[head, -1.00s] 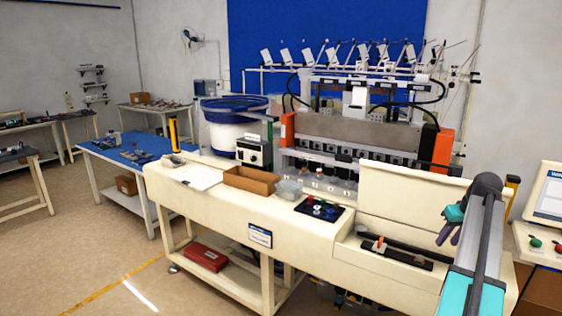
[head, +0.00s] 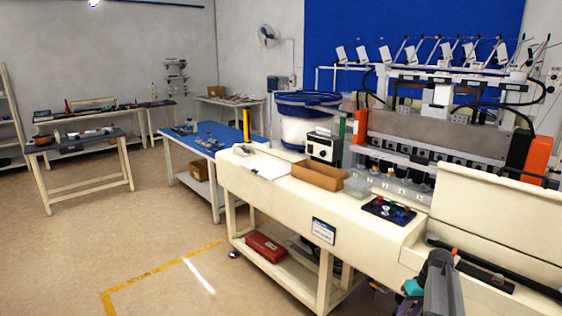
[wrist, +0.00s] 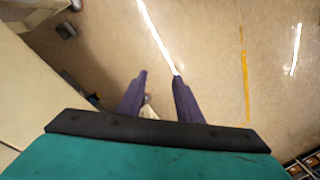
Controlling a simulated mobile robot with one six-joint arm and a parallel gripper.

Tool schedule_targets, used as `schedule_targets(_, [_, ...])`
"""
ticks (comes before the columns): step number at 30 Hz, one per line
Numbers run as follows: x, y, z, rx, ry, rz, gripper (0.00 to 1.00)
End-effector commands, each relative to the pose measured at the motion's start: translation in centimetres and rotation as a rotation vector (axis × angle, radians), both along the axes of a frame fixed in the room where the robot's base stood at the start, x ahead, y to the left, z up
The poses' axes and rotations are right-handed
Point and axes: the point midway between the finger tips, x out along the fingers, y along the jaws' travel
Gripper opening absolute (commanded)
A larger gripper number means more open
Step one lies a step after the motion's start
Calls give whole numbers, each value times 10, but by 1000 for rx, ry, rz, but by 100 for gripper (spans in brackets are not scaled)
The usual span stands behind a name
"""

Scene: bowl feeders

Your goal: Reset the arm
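My arm shows at the lower right of the head view, with a small teal part of its end near the bottom edge. The fingers cannot be made out clearly there. In the wrist view my gripper (wrist: 160,76) points down over the floor, its two dark purple fingers apart with a gap between them. A small pale shape shows low between the fingers, but I cannot tell what it is. Nothing is seen clamped at the fingertips.
The cream machine bench (head: 285,210) stands beside my arm, carrying a brown box (head: 319,175), a dark button panel (head: 389,210) and a blue-rimmed bowl feeder (head: 308,104). A blue-topped table (head: 202,140) stands behind. Open floor (head: 80,250) with yellow tape lies to the left.

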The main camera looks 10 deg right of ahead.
Motion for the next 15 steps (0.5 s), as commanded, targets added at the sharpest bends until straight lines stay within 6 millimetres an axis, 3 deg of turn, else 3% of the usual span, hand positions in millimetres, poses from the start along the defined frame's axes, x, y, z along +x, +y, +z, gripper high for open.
schedule_targets(1, [-2,22,-21,10,21,22,32])
schedule_targets(3, [-5,45,-42,19,45,47,32])
schedule_targets(8, [-16,99,-90,36,104,99,32])
schedule_targets(15, [-47,173,-155,51,194,167,32])
